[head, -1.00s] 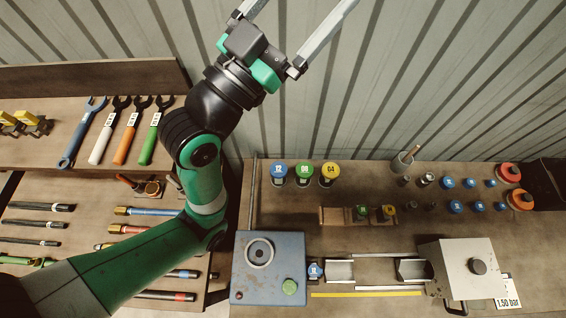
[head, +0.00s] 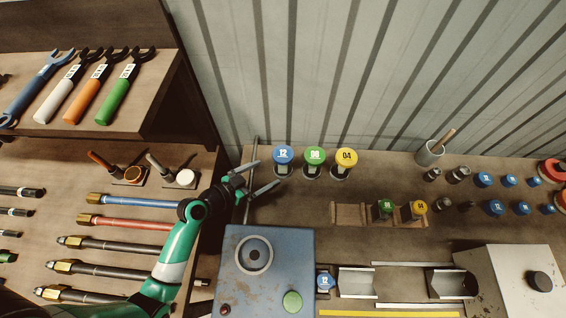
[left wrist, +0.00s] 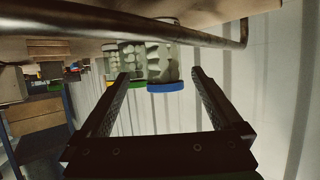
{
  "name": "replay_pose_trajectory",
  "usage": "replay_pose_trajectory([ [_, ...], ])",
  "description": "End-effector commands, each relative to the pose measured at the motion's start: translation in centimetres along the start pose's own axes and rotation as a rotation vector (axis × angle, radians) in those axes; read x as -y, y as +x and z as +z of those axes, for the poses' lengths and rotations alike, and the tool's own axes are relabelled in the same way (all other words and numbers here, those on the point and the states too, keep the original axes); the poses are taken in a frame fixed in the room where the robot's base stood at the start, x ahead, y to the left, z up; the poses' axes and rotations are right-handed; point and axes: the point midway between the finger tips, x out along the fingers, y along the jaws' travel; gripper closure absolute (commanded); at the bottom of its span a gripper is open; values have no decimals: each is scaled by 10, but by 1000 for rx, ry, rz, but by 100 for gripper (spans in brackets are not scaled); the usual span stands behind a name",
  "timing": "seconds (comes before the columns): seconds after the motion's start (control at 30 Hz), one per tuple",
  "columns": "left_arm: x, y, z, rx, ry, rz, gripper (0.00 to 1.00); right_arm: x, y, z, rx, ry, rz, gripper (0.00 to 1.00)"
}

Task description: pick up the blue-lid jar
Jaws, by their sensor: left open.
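The blue-lid jar (head: 283,156), marked 12, stands upright at the back left of the bench, leftmost of three jars. My left gripper (head: 268,173) is open and empty, just left of this jar, with its fingers pointing toward it. In the left wrist view, which looks upside down, the blue-lid jar (left wrist: 165,70) shows between and beyond the open fingers of my left gripper (left wrist: 160,73). I cannot tell whether the fingertips are level with its body. My right gripper is in neither view.
A green-lid jar (head: 314,156) and a yellow-lid jar (head: 346,157) stand close to its right. A metal rod (head: 247,207) runs along the bench's left edge near my gripper. A blue machine (head: 268,285) sits in front. The corrugated wall (head: 330,70) is behind.

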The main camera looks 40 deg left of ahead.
Motion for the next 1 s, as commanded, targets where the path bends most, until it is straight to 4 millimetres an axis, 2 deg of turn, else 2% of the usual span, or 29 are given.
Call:
replay_pose_trajectory([
  [0.1,0,19,0,0,2,1,0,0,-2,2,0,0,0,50],
  [0.37,1,31,-2,-1,1,0,0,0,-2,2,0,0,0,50],
  [0.6,5,71,-5,0,1,1,0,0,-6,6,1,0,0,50],
  [0.87,5,76,-6,0,1,-1,0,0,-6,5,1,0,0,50],
  [1.0,5,76,-6,0,1,-1,22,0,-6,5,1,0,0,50],
])
